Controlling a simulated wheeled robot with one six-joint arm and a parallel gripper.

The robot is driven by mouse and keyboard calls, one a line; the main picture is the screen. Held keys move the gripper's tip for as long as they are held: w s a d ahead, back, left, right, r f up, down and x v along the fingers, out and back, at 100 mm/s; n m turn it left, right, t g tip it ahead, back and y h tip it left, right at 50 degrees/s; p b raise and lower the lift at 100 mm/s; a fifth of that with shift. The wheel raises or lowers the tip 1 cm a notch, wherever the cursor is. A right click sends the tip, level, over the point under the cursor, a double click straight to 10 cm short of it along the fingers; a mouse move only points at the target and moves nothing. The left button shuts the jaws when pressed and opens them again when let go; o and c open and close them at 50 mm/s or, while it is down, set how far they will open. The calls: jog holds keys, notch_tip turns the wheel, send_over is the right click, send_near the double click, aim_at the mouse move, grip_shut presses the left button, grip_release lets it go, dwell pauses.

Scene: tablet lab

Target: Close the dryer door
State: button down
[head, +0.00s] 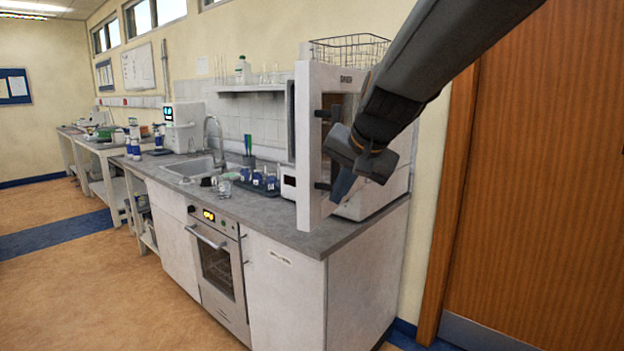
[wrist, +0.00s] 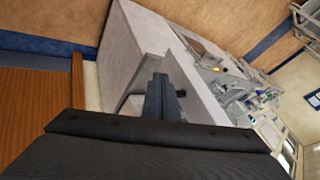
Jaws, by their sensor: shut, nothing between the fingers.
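The dryer is a white box on the right end of the counter, and its body (head: 378,200) shows behind my gripper. Its white door (head: 311,160) stands open, swung out towards the counter's front edge. The door's face carries a DRYER label, a brownish window and dark handle mounts near its free edge. My gripper (head: 343,186) is shut and empty, on the right side of the door, close to this face; I cannot tell whether it touches. In the wrist view my gripper (wrist: 158,85) points down beside the door (wrist: 198,85). My arm hides part of the door and dryer.
A wire basket (head: 350,50) stands on top of the dryer. The grey counter (head: 270,228) carries a sink (head: 190,167), glassware and blue-labelled bottles to the left. An oven (head: 218,270) sits below. A wooden door (head: 540,190) is at right. The floor in front is clear.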

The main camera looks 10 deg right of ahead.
aim_at(319, 198)
jog(key=shift+w+a+f+p, duration=0.35)
jog(key=shift+w+a+f, duration=0.2)
jog(key=shift+w, duration=0.2)
jog(key=shift+w+a+f+p, duration=0.4)
jog(key=shift+w+a, duration=0.15)
jog(key=shift+w, duration=0.25)
jog(key=shift+w+a+f+p, duration=0.35)
jog(key=shift+w+a+f, duration=0.2)
jog(key=shift+w, duration=0.2)
